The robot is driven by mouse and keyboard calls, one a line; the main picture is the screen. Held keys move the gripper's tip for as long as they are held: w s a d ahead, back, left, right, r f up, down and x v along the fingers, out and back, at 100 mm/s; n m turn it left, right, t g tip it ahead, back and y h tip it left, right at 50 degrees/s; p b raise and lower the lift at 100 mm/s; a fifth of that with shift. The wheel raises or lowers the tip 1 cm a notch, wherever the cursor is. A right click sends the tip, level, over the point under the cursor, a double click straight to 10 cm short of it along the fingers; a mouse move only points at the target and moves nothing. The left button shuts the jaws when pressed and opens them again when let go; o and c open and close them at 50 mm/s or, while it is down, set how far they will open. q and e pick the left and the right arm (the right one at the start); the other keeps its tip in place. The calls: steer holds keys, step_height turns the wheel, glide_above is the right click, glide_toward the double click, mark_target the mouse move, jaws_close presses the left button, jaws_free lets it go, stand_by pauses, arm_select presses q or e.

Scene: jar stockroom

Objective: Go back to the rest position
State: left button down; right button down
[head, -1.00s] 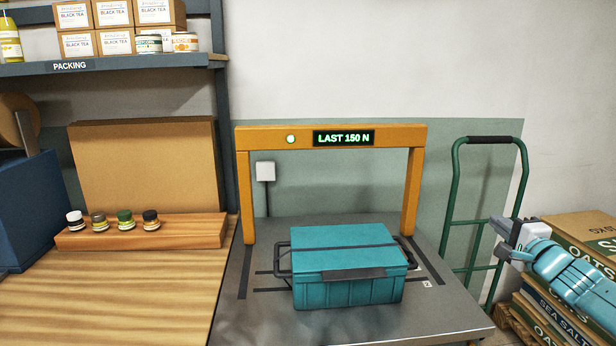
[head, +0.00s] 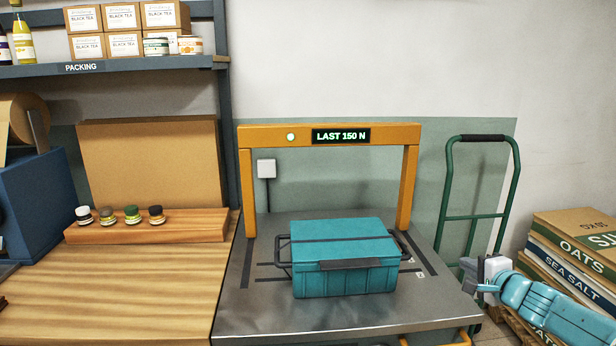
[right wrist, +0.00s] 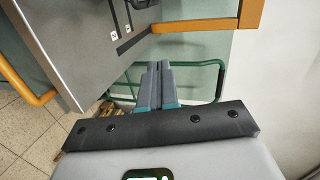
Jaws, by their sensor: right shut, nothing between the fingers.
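My right gripper (head: 480,280) is at the right of the head view, shut and empty, in front of the green hand truck and right of the metal table. In the right wrist view its two fingers (right wrist: 158,85) lie together with nothing between them. A teal lidded box (head: 345,262) with black handles stands closed on the metal table, apart from my gripper. My left gripper is not in view.
An orange frame (head: 330,134) with a display reading "LAST 150 N" spans the metal table (head: 240,312). A green hand truck (head: 448,200) and stacked cartons (head: 570,262) stand at the right. A wooden counter (head: 130,290) with several small jars is at the left.

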steer(key=s+a+f+n+g+p, duration=0.1)
steer(key=s+a+f+n+g, duration=0.25)
steer(key=f, duration=0.55)
steer(key=s+a+f+g+p, duration=0.1)
steer(key=s+a+f+g, duration=0.2)
steer(key=s+a+f, duration=0.35)
steer(key=s+a+f+n+g+p, duration=0.1)
steer(key=s+a+f+n+g, duration=0.3)
steer(key=f, duration=0.7)
steer(key=s+a+f+n+g, duration=0.1)
steer(key=s+a, duration=0.3)
steer(key=s, duration=0.5)
steer(key=s+a+f+n+g+y+p, duration=0.1)
steer(key=s+a+f+n, duration=0.2)
steer(key=s, duration=0.6)
steer(key=s+a+f+n+g+p, duration=0.1)
steer(key=s+a+f+n, duration=0.1)
steer(key=s, duration=0.7)
steer(key=a+f, duration=0.1)
steer(key=a, duration=0.1)
steer(key=shift+s+a+g+y, duration=0.3)
steer(key=shift+g, duration=0.05)
